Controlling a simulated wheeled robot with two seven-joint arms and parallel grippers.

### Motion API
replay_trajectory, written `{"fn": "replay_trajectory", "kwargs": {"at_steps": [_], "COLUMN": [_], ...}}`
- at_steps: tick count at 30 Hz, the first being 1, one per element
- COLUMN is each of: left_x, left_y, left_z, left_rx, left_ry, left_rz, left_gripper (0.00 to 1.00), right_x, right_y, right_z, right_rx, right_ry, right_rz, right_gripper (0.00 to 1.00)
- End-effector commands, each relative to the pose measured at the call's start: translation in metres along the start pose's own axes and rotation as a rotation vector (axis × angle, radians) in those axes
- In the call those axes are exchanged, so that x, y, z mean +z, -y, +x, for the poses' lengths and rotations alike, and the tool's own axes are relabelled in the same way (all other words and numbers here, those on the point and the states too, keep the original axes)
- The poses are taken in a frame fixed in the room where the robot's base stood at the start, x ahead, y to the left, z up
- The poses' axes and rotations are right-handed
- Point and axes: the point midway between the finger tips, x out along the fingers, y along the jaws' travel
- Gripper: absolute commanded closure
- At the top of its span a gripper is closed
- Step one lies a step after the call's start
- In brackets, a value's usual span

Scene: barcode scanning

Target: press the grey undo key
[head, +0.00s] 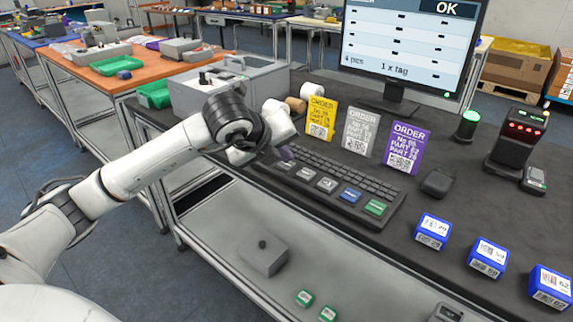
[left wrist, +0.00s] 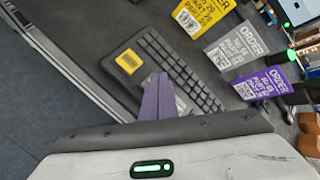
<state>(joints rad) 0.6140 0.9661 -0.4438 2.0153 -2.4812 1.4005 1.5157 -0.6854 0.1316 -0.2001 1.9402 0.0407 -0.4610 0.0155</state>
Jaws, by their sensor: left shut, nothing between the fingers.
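The keyboard (head: 340,178) lies on the dark bench top, with a row of large keys along its front edge. Grey keys (head: 305,173) sit left of a blue key (head: 350,195) and a green key (head: 375,207); their labels are too small to read, so I cannot tell which is undo. My left gripper (head: 285,154) is over the keyboard's left end. In the left wrist view its purple fingers (left wrist: 158,92) are shut and empty, close beside a yellow key (left wrist: 128,62). The fingers hide part of the key row, and contact cannot be told.
Yellow (head: 320,118), grey (head: 359,130) and purple (head: 407,147) order cards stand behind the keyboard. A monitor (head: 410,45) shows OK. A mouse (head: 437,182), blue boxes (head: 432,231) and a scanner (head: 515,140) stand to the right. A grey case (head: 228,85) is behind my left arm.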

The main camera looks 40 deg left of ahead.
Motion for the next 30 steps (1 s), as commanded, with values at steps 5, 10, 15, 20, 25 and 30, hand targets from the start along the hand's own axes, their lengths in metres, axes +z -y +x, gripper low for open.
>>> {"fn": "replay_trajectory", "kwargs": {"at_steps": [5, 10, 15, 20, 25, 30], "left_x": [-0.0014, -0.0023, -0.003, -0.003, -0.0023, 0.0019], "left_y": [-0.001, -0.0018, -0.0025, -0.0025, -0.0017, 0.0026], "left_z": [0.0016, 0.0027, 0.0035, 0.0033, 0.0023, -0.0035], "left_rx": [0.0, 0.0, 0.0, 0.001, 0.001, 0.001], "left_ry": [-0.001, -0.001, -0.002, -0.002, -0.002, -0.002], "left_rz": [0.0, 0.0, 0.0, 0.0, 0.0, 0.0], "left_gripper": [1.0, 1.0, 1.0, 1.0, 1.0, 1.0], "right_x": [0.002, 0.0035, 0.0047, 0.0044, 0.0039, 0.0016], "right_y": [-0.0005, -0.0008, -0.0011, -0.0011, -0.0011, -0.0009], "right_z": [0.002, 0.0034, 0.0045, 0.0041, 0.0036, 0.0012], "right_rx": [0.0, 0.001, 0.001, 0.001, 0.001, 0.001], "right_ry": [0.0, 0.0, 0.0, 0.0, 0.0, 0.001], "right_rz": [0.0, 0.0, 0.0, 0.0, 0.0, 0.0], "right_gripper": [0.69, 0.69, 0.69, 0.69, 0.69, 0.69]}}
